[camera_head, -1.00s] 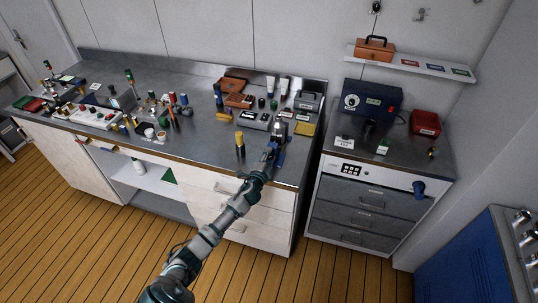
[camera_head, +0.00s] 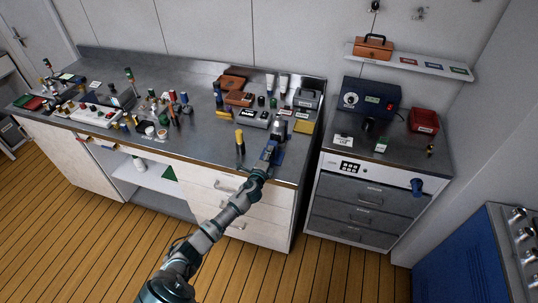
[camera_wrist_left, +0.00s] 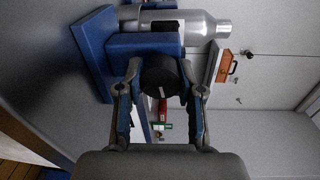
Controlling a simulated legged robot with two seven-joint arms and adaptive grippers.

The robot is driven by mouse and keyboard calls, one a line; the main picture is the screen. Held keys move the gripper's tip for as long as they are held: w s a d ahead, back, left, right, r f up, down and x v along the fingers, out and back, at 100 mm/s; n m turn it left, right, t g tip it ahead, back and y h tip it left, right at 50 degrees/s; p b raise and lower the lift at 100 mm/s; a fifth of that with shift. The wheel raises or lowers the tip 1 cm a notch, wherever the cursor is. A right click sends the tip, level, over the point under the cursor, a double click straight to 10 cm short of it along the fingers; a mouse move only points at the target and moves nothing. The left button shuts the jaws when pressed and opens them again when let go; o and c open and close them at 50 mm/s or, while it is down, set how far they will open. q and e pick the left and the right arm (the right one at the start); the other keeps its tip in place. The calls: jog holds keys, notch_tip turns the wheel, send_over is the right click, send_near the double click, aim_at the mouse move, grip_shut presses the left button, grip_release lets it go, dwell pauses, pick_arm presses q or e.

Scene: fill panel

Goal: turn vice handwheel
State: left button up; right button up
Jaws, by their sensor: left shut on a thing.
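The blue vice (camera_head: 277,156) stands at the front right edge of the long bench, partly hidden by my arm. In the left wrist view the blue vice body (camera_wrist_left: 145,44) fills the upper middle, with a silver bottle-shaped cylinder (camera_wrist_left: 196,26) at its jaws. The black round handwheel (camera_wrist_left: 161,76) with a white mark faces the wrist camera. My left gripper (camera_head: 266,160) reaches the vice from the front. In the wrist view its two fingers (camera_wrist_left: 162,84) are on either side of the handwheel, shut on it. My right gripper is not in view.
A yellow-topped dark cylinder (camera_head: 239,142) stands left of my gripper. A yellow pad (camera_head: 304,127) and a grey box (camera_head: 306,98) lie behind the vice. Many small tools crowd the bench's left part. A drawer cabinet (camera_head: 366,190) stands to the right across a gap.

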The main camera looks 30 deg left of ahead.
pick_arm(q)
jog(key=shift+s+d+f, duration=0.1)
jog(key=shift+s+f, duration=0.05)
jog(key=shift+f, duration=0.35)
jog(key=o, duration=1)
jog(key=shift+o, duration=0.8)
jog(key=shift+r, duration=0.15)
jog(key=v, duration=1.1)
jog(key=shift+s, duration=0.35)
